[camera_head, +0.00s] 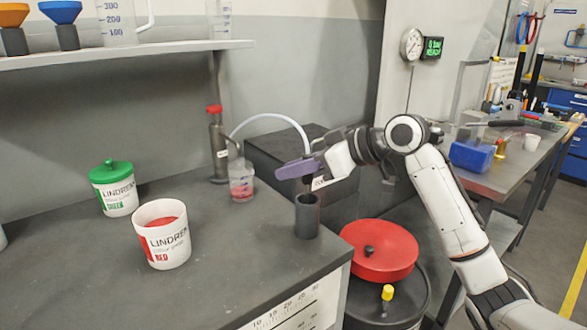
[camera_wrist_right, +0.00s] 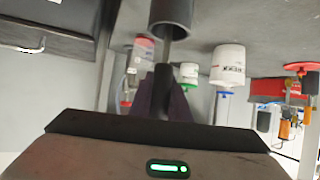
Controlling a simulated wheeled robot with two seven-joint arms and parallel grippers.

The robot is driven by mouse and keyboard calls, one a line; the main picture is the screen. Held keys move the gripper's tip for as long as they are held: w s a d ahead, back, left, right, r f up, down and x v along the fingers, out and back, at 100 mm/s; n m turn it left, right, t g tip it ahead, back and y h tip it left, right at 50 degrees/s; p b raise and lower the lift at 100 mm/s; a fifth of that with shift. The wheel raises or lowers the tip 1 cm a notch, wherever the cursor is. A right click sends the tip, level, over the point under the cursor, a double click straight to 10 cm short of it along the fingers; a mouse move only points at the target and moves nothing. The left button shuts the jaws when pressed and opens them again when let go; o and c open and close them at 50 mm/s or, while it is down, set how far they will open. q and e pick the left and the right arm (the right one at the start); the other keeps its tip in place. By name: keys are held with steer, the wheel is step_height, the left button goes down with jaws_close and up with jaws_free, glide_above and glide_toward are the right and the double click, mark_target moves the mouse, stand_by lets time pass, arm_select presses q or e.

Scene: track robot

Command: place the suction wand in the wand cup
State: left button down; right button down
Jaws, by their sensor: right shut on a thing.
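The wand cup (camera_head: 306,217) is a dark grey upright cylinder near the bench's front right corner. Its open end also shows at the top of the wrist view (camera_wrist_right: 171,12). My right gripper (camera_head: 300,168), with purple fingers, is above the cup and shut on the suction wand. In the wrist view the thin grey wand (camera_wrist_right: 167,50) runs from between the fingers (camera_wrist_right: 165,95) to the cup's mouth; how far its tip is inside I cannot tell. A pale hose (camera_head: 266,115) arcs from the wand to a dark bottle (camera_head: 217,150). My left gripper is not in view.
A red-labelled white tub (camera_head: 162,234) and a green-lidded tub (camera_head: 114,188) are further left. A red-lidded drum (camera_head: 379,251) stands beside the bench. The bench front (camera_head: 220,280) is clear.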

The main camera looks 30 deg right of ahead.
steer(key=c, duration=1.7)
jaws_free()
steer(key=shift+o, duration=0.2)
steer(key=v, duration=1.2)
steer(key=shift+r, duration=0.1)
